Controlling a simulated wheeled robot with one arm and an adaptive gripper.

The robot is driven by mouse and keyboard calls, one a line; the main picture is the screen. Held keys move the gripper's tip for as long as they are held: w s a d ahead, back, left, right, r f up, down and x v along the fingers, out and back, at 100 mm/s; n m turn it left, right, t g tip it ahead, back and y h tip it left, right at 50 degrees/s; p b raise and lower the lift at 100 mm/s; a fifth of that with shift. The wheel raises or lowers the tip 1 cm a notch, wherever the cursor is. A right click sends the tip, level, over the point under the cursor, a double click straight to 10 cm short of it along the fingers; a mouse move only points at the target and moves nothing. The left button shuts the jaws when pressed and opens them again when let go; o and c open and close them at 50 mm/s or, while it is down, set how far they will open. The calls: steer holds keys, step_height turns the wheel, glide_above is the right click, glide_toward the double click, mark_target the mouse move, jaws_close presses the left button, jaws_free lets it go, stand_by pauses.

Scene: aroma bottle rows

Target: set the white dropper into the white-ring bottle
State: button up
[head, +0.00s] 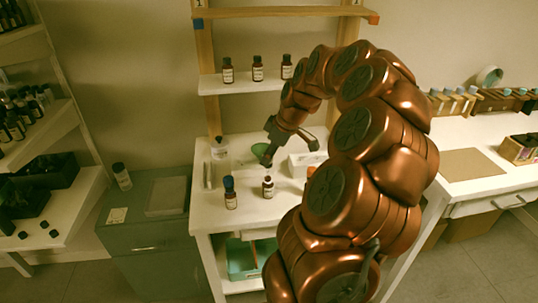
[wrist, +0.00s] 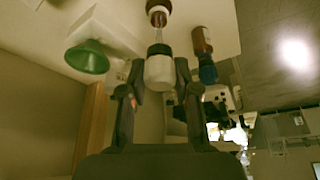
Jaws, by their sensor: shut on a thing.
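The white dropper (wrist: 159,72), with a white bulb and a dark collar, is between the fingers of my gripper (wrist: 160,88) in the wrist view. Its thin glass tube points at the mouth of the white-ring bottle (wrist: 158,7), a brown bottle with a pale ring at its neck. I cannot tell whether the tip is inside the mouth. In the head view the white-ring bottle (head: 268,188) stands upright on the white table, just below my gripper (head: 266,160). The dropper is too small to make out there.
A brown bottle with a blue top (head: 230,193) stands close by on the left; it also shows in the wrist view (wrist: 207,68). Several bottles stand on the shelf (head: 240,88) above.

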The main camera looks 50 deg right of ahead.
mark_target(269, 165)
steer(key=shift+f+b, duration=0.8)
steer(key=shift+f, duration=0.35)
steer(key=shift+f, duration=0.35)
steer(key=shift+f+b, duration=0.35)
steer(key=shift+b, duration=0.15)
steer(key=shift+f, duration=0.35)
steer(key=shift+f+b, duration=0.15)
steer(key=shift+b, duration=0.2)
steer(key=o, duration=0.7)
steer(key=shift+o, duration=0.2)
